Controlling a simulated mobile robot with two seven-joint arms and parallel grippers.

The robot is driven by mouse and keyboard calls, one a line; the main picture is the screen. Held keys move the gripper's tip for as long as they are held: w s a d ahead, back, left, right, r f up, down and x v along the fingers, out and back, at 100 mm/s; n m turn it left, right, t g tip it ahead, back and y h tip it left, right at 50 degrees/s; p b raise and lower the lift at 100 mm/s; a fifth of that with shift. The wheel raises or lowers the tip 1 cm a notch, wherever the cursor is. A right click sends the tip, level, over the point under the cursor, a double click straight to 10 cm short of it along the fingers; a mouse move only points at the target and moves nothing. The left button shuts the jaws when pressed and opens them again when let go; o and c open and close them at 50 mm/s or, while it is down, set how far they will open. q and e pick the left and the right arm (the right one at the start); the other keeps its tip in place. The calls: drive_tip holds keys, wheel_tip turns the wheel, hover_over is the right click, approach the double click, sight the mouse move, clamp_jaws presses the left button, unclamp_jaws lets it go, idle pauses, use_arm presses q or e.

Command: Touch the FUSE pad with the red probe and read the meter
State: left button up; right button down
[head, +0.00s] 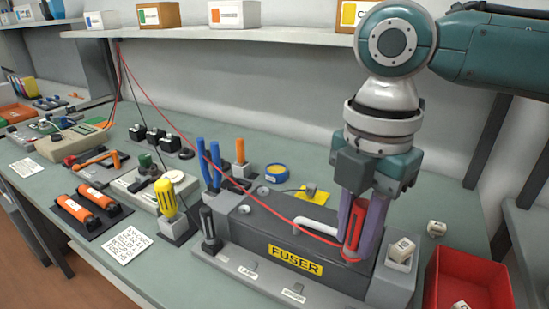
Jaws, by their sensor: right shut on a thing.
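My right gripper (362,245) points down over the right end of the dark block labelled FUSER (296,262). It is shut on the red probe (354,224), which stands roughly upright between the fingers. Whether its tip touches anything is not clear. A red lead runs from the probe up to the shelf at the left. The black probe (208,228) stands at the block's left front corner. Small labelled pads sit on the grey front strip (265,275); I make out no FUSE label. A beige box with a green display (86,131), perhaps the meter, is at the left; its reading is illegible.
A red bin (470,262) stands at the right. Pliers (206,160), a yellow screwdriver (166,200) and orange cylinders (88,203) are to the left. A shelf with boxes (234,14) runs along the back.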

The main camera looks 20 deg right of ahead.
drive_tip(key=f+n+b, duration=0.1)
drive_tip(key=f+b, duration=0.1)
drive_tip(key=f, duration=0.1)
drive_tip(key=d+f+n+b, duration=0.1)
drive_tip(key=f+n+b, duration=0.1)
drive_tip(key=f, duration=0.1)
drive_tip(key=s+f+n+b, duration=0.1)
drive_tip(key=f+b, duration=0.2)
drive_tip(key=f, duration=0.1)
drive_tip(key=shift+d+f+n, duration=0.1)
drive_tip(key=shift+d+n, duration=0.2)
drive_tip(key=shift+d, duration=0.05)
drive_tip(key=shift+p, duration=0.45)
drive_tip(key=shift+f+b, duration=0.3)
drive_tip(key=shift+f, duration=0.3)
idle(0.9)
idle(0.5)
drive_tip(key=shift+f, duration=0.1)
idle(0.4)
drive_tip(key=shift+d+p, duration=0.1)
drive_tip(key=shift+p, duration=0.2)
